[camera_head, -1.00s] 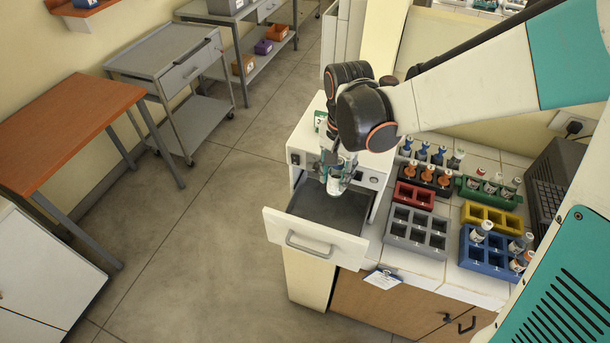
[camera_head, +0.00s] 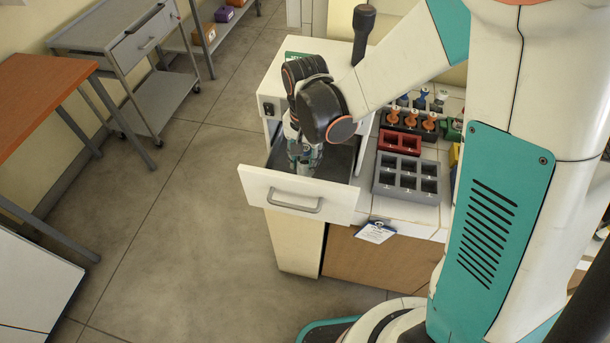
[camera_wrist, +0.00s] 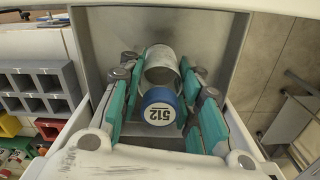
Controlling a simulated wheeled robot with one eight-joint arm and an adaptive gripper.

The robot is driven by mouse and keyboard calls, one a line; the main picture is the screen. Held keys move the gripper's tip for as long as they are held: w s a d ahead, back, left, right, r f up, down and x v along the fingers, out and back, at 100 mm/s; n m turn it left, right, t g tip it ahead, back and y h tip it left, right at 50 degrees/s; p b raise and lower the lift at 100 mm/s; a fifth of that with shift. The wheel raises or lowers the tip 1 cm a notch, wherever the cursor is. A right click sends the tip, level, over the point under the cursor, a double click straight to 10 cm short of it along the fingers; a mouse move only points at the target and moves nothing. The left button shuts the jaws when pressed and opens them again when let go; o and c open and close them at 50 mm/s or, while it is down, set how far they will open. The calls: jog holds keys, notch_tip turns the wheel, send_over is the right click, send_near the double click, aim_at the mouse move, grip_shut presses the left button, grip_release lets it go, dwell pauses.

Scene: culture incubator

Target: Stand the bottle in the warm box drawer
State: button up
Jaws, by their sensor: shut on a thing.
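The open warm box drawer (camera_head: 282,191) sticks out from the white warm box (camera_head: 272,84); its dark floor is partly hidden by my arm. My gripper (camera_head: 304,160) points down over the drawer. In the wrist view, my gripper (camera_wrist: 160,100) has its teal-padded fingers shut on the bottle on both sides. The bottle has a blue cap (camera_wrist: 158,96) with a white label reading 512, and a pale grey body (camera_wrist: 162,66). The cap faces the camera and the body reaches down towards the drawer floor (camera_wrist: 116,42). I cannot tell whether the bottle's base touches the floor.
Right of the box, a grey rack (camera_head: 408,178) with empty compartments, a red rack (camera_head: 400,142) and a rack of orange-topped items stand on the counter. A clipboard (camera_head: 376,232) hangs at the counter edge.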

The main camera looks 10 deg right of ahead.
aim_at(305, 148)
jog(key=shift+f+b, duration=1.4)
jog(key=shift+f, duration=0.9)
jog(key=shift+f, duration=0.15)
jog(key=o, duration=1.1)
notch_tip(305, 148, up, 12)
jog(key=p, duration=0.3)
